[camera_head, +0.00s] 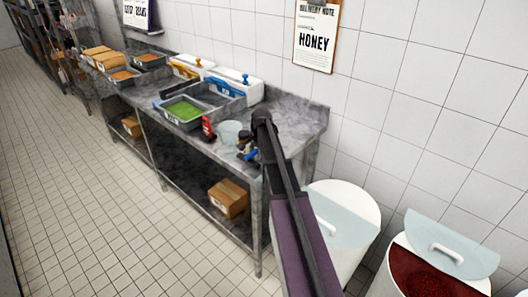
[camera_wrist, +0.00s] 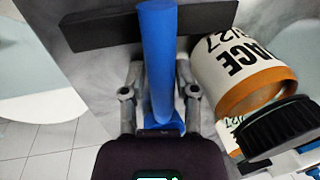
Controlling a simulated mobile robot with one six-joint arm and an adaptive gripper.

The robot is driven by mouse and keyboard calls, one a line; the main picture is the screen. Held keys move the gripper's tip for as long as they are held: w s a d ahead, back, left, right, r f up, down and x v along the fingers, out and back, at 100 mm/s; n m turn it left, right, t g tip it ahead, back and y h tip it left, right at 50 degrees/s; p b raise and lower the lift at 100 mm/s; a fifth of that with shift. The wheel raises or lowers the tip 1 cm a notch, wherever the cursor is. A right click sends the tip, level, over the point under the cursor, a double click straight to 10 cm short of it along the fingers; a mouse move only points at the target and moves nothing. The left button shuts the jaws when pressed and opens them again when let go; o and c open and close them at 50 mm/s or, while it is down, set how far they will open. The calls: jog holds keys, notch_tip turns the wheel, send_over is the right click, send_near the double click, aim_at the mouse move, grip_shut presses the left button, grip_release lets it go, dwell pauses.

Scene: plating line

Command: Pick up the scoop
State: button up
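A blue handle (camera_wrist: 158,50), which looks like the scoop's, stands in the middle of the wrist view and runs down to a wider blue foot. Its working end is not clearly visible. My gripper (camera_wrist: 160,78) has one finger on each side of the handle. The gaps look very small, and whether the fingers press on it is unclear. In the head view, my gripper is down at the right end of the steel table, beside a small blue part (camera_head: 250,155), mostly hidden by my arm.
A white and orange labelled container (camera_wrist: 245,75) lies close right of the fingers, near a black ridged lid (camera_wrist: 280,128). A black bar (camera_wrist: 100,27) crosses behind the handle. A pale bowl (camera_head: 229,132), red object (camera_head: 208,128) and green-filled tray (camera_head: 183,111) stand left on the table.

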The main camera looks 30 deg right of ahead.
aim_at(255, 151)
dwell(0.4)
grip_shut()
jog(key=shift+r, duration=0.15)
notch_tip(255, 151, up, 3)
jog(key=p, duration=0.3)
jog(key=shift+r+p, duration=0.15)
jog(key=shift+p, duration=0.15)
jog(key=shift+s+r, duration=0.25)
jog(key=shift+s, duration=0.05)
jog(key=s+r+p, duration=0.1)
jog(key=s, duration=1.4)
jog(key=shift+s+a, duration=0.2)
jog(key=shift+a, duration=0.2)
